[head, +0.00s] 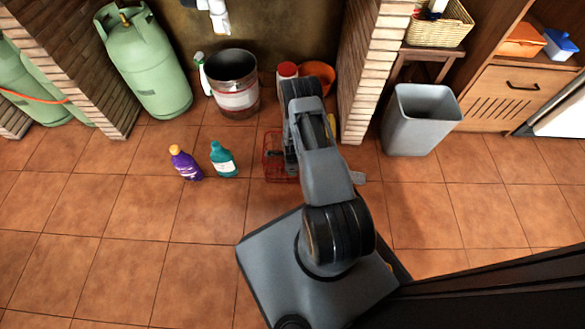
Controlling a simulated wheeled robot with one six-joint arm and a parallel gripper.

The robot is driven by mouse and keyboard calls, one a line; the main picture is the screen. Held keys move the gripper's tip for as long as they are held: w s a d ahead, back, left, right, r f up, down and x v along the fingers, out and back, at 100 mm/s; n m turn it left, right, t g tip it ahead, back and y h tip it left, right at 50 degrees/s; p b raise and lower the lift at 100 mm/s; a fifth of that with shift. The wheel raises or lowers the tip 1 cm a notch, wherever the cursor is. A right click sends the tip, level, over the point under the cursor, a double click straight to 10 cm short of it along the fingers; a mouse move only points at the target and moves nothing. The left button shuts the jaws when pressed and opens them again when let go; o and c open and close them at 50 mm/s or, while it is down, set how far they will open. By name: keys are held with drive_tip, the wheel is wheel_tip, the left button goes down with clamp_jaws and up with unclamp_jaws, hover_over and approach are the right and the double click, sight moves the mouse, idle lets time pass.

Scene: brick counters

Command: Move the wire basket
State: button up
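A red wire basket (271,168) sits on the tiled floor in the middle of the head view. My arm covers its right part, so only its left side and lower edge show clearly. My gripper (291,158) is a small dark shape beside the arm, over or at the basket. The arm and the small size hide its fingertips. I cannot tell whether it is open or touches the basket.
A purple bottle (186,164) and a teal bottle (223,160) stand left of the basket.

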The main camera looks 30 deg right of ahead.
wheel_tip(320, 180, up, 14)
drive_tip(key=p, duration=0.5)
drive_tip(key=shift+p, duration=0.4)
drive_tip(key=shift+f, duration=0.1)
